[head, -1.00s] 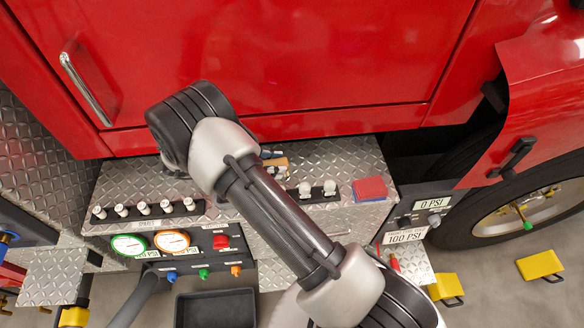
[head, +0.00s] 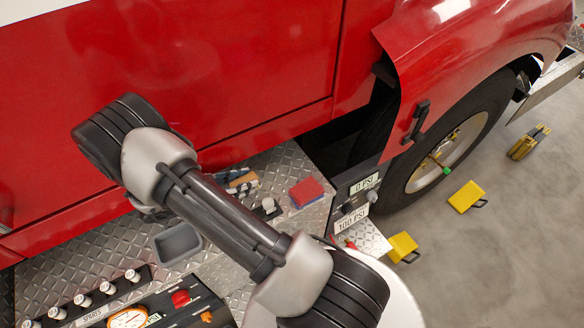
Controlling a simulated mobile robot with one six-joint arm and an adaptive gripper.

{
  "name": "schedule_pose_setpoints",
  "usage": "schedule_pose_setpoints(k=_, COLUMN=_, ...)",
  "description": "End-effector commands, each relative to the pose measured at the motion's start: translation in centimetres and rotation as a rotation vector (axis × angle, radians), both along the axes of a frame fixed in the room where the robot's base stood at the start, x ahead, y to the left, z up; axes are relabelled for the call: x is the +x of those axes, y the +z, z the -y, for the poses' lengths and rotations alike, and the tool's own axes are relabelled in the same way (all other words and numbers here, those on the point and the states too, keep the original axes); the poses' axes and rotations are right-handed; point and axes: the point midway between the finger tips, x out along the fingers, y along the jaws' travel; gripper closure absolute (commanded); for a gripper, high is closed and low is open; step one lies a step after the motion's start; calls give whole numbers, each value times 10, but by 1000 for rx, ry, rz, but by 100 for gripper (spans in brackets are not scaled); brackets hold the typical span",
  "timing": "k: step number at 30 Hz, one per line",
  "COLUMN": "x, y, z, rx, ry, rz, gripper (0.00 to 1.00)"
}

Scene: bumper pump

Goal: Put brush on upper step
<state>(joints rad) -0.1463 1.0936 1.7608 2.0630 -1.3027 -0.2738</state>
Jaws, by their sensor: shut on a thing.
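The brush (head: 241,184), a tan wooden block, shows just above my arm's link, over the upper step. My gripper (head: 226,174) is mostly hidden behind my arm; only small dark parts of it show beside the brush, and it is shut on the brush. Whether the brush touches the step cannot be told. The upper step (head: 120,243) is a silver diamond-plate ledge along the red truck's side.
A grey tray (head: 178,243) and a stacked red and blue block (head: 306,192) lie on the upper step. Gauges and a row of white-topped knobs (head: 108,288) line its front. Yellow chocks (head: 467,197) lie on the floor near the wheel (head: 447,165).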

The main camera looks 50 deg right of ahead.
Motion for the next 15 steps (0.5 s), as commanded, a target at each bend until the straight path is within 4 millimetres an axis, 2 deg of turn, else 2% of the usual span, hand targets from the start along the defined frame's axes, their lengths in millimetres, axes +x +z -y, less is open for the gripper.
schedule_pose_setpoints(k=1, x=-5, y=1, z=15, rx=-2, ry=-6, rz=-2, gripper=96)
schedule_pose_setpoints(k=3, x=-10, y=0, z=34, rx=0, ry=-6, rz=-1, gripper=96)
schedule_pose_setpoints(k=15, x=-36, y=-1, z=133, rx=0, ry=-5, rz=0, gripper=96)
